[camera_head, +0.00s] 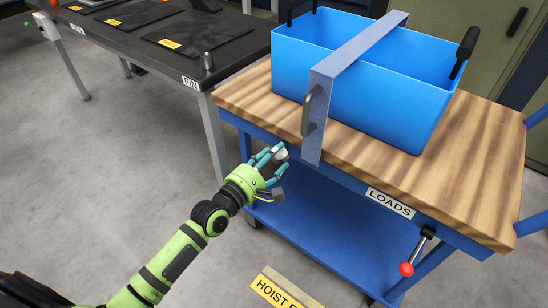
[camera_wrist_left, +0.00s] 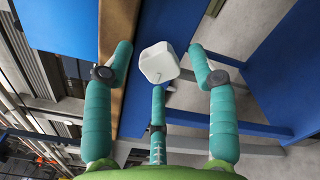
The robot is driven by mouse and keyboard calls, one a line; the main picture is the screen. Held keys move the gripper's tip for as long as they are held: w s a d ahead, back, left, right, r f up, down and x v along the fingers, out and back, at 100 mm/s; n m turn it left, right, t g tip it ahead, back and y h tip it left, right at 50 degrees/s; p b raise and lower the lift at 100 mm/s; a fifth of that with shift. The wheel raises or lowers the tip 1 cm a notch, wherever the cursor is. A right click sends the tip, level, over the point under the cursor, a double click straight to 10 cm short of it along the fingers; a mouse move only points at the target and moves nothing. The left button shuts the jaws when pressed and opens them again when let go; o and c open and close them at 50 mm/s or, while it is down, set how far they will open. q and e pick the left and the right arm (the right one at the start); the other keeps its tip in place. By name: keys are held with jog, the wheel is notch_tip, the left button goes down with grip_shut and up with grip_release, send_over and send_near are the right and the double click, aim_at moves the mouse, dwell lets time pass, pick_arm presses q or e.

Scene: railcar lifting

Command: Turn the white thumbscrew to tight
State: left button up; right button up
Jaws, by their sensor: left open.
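The white thumbscrew (camera_wrist_left: 159,62) is a small rounded block with a small mark on its face, near the centre of the left wrist view. In the head view it is a small pale shape (camera_head: 281,153) near the cart's left front edge, partly hidden by my fingers. My left gripper (camera_head: 271,162) is open, with its three teal fingers spread around the thumbscrew. In the left wrist view two fingertips flank it with gaps, and the third is just below it; I cannot tell whether that one touches. My right gripper is not in view.
A blue cart (camera_head: 330,235) with a wooden top (camera_head: 480,160) and a "LOADS" label carries a blue bin (camera_head: 365,95) spanned by a grey metal bar (camera_head: 350,55). A red-knobbed lever (camera_head: 407,268) sticks out in front. A dark "PIN" table (camera_head: 150,45) stands behind left. Left floor is clear.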

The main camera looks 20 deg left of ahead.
pick_arm(q)
jog(key=shift+w, duration=0.2)
jog(key=c, duration=1.1)
